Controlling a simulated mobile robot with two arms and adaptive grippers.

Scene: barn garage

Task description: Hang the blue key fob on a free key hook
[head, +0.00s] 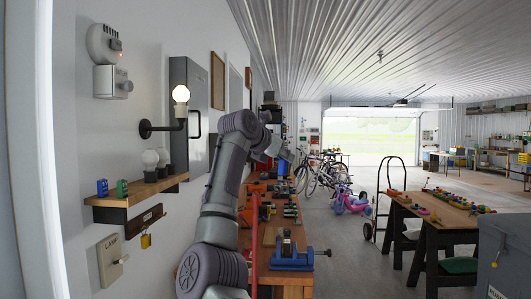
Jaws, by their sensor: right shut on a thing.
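My right gripper (287,153) is at the far end of my purple-grey arm, over the workbench and away from the wall. It is small and partly hidden. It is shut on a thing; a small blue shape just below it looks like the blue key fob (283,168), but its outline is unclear. A dark wooden key rack (145,218) is on the left wall under a small shelf. A yellow fob (146,241) hangs from it. The other hooks are too small to make out. My left gripper is not in view.
The wall shelf (137,190) holds a blue box (102,187), a green box (122,188) and bulbs. A wall lamp (181,95) and a lamp switch (110,257) flank it. The workbench (292,280) carries a blue vise (290,254) and tools. Open floor lies to the right.

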